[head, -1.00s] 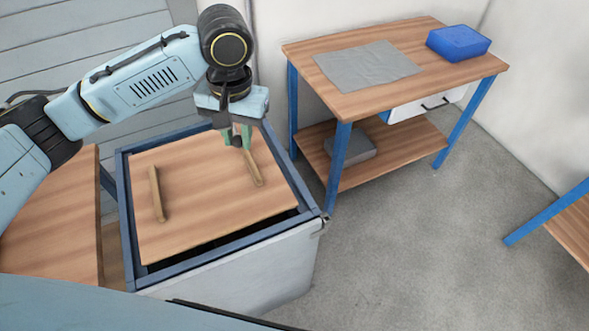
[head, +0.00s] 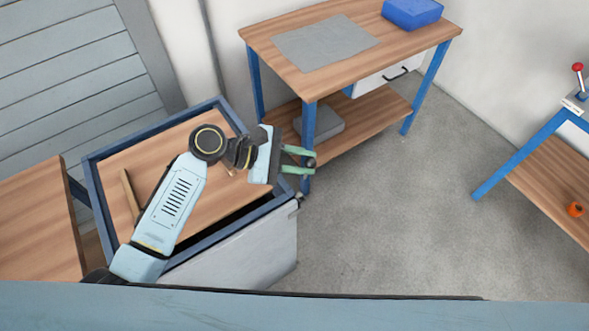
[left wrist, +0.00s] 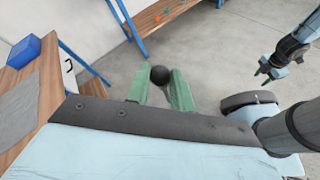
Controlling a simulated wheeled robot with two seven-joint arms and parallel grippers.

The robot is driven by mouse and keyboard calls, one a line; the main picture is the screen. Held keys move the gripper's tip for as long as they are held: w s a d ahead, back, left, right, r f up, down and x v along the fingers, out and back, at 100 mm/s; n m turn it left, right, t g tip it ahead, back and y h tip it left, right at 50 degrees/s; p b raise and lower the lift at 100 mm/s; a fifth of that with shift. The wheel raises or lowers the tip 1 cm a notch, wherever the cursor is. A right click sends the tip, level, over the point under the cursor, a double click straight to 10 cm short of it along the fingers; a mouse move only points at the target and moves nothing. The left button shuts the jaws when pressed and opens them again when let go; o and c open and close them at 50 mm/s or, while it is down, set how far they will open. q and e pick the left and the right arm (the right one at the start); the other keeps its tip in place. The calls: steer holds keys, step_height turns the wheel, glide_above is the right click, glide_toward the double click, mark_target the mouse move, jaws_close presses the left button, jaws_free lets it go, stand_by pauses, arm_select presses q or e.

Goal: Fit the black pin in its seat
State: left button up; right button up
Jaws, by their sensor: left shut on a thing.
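My left gripper (head: 301,161) sticks out to the right past the blue-framed wooden worktop, with its green fingers pointing right. It is shut on the black pin (head: 311,162), whose round dark head shows at the fingertips. In the left wrist view the pin's black ball head (left wrist: 159,74) sits between the two green fingers (left wrist: 158,88), and a narrower shank shows below it. My right gripper (left wrist: 265,74) shows small at the right of the left wrist view; its opening is unclear. I cannot pick out the pin's seat.
The blue-framed worktop (head: 92,185) carries a wooden strip (head: 130,194). A bench (head: 290,83) with grey mat (head: 325,43) and blue box (head: 412,13) stands behind. At right, another bench (head: 535,170) has a red-knobbed lever (head: 578,69) and an orange part (head: 575,210). Floor between is clear.

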arm_select(q)
steer(key=f+n+t+b, duration=0.1)
steer(key=f, duration=0.2)
steer(key=a+f+n+t+b, duration=0.1)
steer(key=f+t+b, duration=0.1)
steer(key=f, duration=0.1)
steer(key=f+n+t+b, duration=0.1)
steer(key=f+b, duration=0.1)
steer(key=f, duration=0.1)
steer(key=shift+s+a+t+h, duration=0.25)
steer(key=shift+t+h, duration=0.15)
steer(key=shift+p, duration=0.55)
stand_by(0.7)
stand_by(0.4)
steer(key=shift+f+b, duration=0.9)
steer(key=shift+f, duration=0.2)
steer(key=shift+f, duration=0.2)
stand_by(0.3)
steer(key=shift+f+b, duration=0.65)
steer(key=shift+f, duration=0.2)
stand_by(0.4)
